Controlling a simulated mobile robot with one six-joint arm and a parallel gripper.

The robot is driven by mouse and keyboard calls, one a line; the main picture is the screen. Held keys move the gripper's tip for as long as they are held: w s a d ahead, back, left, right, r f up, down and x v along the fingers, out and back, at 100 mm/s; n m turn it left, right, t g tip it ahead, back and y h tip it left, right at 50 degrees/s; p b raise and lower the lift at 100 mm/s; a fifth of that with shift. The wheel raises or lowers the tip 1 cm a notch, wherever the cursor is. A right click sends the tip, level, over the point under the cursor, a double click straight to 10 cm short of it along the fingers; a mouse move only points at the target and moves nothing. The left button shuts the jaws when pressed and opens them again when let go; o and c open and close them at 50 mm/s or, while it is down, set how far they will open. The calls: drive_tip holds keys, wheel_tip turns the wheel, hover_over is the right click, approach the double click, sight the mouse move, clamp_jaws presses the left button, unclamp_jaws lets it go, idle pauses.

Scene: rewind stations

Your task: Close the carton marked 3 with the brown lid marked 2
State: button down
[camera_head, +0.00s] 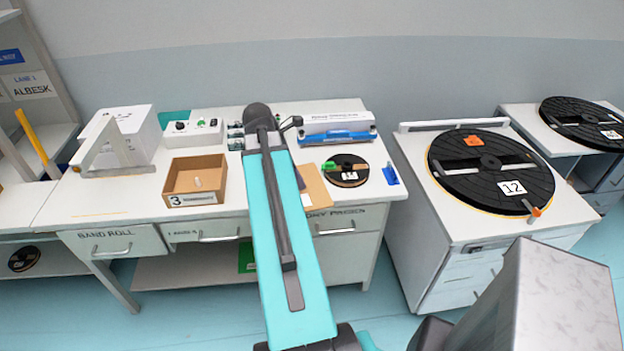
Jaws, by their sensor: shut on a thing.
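The carton marked 3 (217,184) is an open brown box on the left part of the workbench. My arm reaches over the bench, right of the carton. Its end is hidden behind the arm, so I cannot make out my gripper or what it holds.
A dark reel (345,178) with a green part and a blue item (390,175) lie at the right. Behind stand a switch box (193,132), a white stand (118,145) and a white-and-blue device (337,128). Bare bench (238,205) separates carton and arm.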

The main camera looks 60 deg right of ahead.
drive_tip(key=w+a+f+n+t+b, duration=0.1)
drive_tip(key=w+a+f+n+b, duration=0.1)
drive_tip(key=w+a, duration=0.85)
drive_tip(key=w+a+f+n+t+b, duration=0.1)
drive_tip(key=w+a+f+n+b, duration=0.15)
drive_tip(key=w+a, duration=0.8)
drive_tip(key=w+a+m+b, duration=0.1)
drive_tip(key=w+a, duration=0.2)
drive_tip(key=a, duration=0.6)
drive_tip(key=w+a+g+b, duration=0.1)
drive_tip(key=w+a, duration=0.3)
drive_tip(key=a, duration=0.5)
drive_tip(key=w+a+m+b, duration=0.1)
drive_tip(key=w+a, duration=0.2)
drive_tip(key=a, duration=0.6)
drive_tip(key=shift+w+f+m+h+b, duration=0.15)
drive_tip(key=shift+f+m+h+b, duration=0.15)
drive_tip(key=shift+m+b, duration=0.1)
drive_tip(key=shift+w+r, duration=0.1)
drive_tip(key=shift+w, duration=0.05)
